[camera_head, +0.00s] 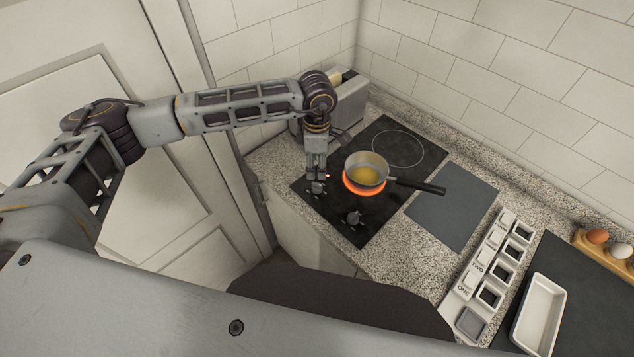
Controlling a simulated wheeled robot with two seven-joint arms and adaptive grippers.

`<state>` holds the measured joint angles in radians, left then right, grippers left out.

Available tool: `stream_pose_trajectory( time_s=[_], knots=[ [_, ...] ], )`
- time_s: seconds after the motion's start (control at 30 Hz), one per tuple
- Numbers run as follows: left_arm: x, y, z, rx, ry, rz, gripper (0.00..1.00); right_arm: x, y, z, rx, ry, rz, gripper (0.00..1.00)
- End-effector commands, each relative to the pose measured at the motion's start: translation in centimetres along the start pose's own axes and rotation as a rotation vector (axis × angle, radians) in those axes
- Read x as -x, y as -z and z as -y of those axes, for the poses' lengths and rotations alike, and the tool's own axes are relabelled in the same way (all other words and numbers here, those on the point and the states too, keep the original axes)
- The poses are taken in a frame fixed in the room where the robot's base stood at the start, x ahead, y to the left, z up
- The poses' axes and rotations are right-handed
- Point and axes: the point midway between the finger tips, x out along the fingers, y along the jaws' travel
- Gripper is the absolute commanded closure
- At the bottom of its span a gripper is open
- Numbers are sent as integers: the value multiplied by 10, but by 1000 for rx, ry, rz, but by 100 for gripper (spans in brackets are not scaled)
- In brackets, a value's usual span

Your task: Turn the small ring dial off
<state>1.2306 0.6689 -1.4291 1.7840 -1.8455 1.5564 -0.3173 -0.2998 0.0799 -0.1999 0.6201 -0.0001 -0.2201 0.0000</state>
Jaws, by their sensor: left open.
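The black cooktop (375,217) carries two dials near its front edge, a left dial (317,189) and a right dial (353,218). I cannot tell from markings which belongs to the small ring. A small grey pot (367,157) with yellowish contents stands on the glowing orange small ring (363,187). A small red light (328,175) shows near the left dial. My left gripper (316,176) is open, pointing down right at the left dial and partly covering it. I cannot tell whether it touches the dial. My right gripper is out of view.
The pot's black handle (420,187) points right over a grey board (452,207). A larger unlit ring (398,148) lies behind. A toaster (350,98) stands behind my left wrist. A labelled rack (468,285), white tray (540,315) and eggs (598,236) are at right.

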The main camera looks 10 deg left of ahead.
Motion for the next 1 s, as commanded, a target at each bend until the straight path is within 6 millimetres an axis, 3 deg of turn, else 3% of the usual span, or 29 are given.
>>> stream_pose_trajectory(
  time_s=[0.6, 1.0],
  knots=[
    [-80, 0, 0, 1, 2, -1, 48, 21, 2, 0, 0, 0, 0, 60],
    [-101, 0, 0, 0, 0, 0, 48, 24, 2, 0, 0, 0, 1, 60]
  ],
)
